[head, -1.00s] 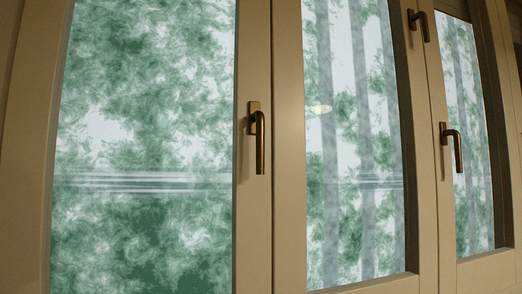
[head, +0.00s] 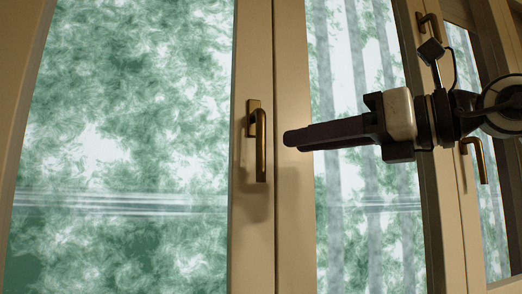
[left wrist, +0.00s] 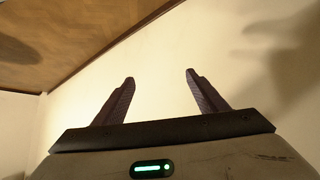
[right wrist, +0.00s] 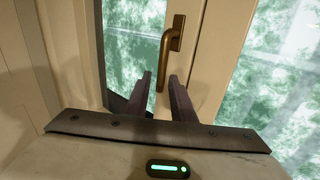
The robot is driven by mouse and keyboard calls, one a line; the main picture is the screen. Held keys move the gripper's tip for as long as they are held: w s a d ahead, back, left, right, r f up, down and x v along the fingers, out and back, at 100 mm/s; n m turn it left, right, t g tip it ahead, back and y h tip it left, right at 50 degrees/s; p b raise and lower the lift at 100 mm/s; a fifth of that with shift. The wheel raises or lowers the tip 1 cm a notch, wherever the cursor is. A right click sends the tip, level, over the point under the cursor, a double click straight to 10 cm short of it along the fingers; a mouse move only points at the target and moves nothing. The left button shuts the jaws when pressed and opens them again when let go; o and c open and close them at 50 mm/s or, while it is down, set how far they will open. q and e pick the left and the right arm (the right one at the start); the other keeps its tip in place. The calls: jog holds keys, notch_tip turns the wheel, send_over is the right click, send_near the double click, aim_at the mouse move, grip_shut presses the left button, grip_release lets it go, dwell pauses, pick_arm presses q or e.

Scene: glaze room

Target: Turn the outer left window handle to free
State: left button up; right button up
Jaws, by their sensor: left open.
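The outer left window handle (head: 261,145) is a bronze lever on a small plate, pointing straight down, on the cream frame in the head view. My right gripper (head: 290,138) comes in from the right, its fingertips a little to the right of the lever with a visible gap. In the right wrist view, the open right gripper (right wrist: 160,78) has the handle (right wrist: 168,50) ahead of it. The lever's lower end shows between the fingertips; its depth relative to them is unclear. My left gripper (left wrist: 158,78) is open and empty, facing a plain wall, outside the head view.
Another bronze handle (head: 478,160) sits at the right, partly behind my right arm. A further handle (head: 428,24) is at the upper right. A large pane (head: 130,120) fills the left. A brown panel (left wrist: 70,35) and pale wall (left wrist: 220,50) surround my left gripper.

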aim_at(265, 142)
jog(key=x, duration=0.3)
jog(key=p+x, duration=0.1)
jog(key=x, duration=0.2)
jog(key=r+p+x, duration=0.1)
jog(key=x, duration=0.2)
jog(key=shift+w+a, duration=0.15)
jog(key=shift+w, duration=0.25)
grip_shut()
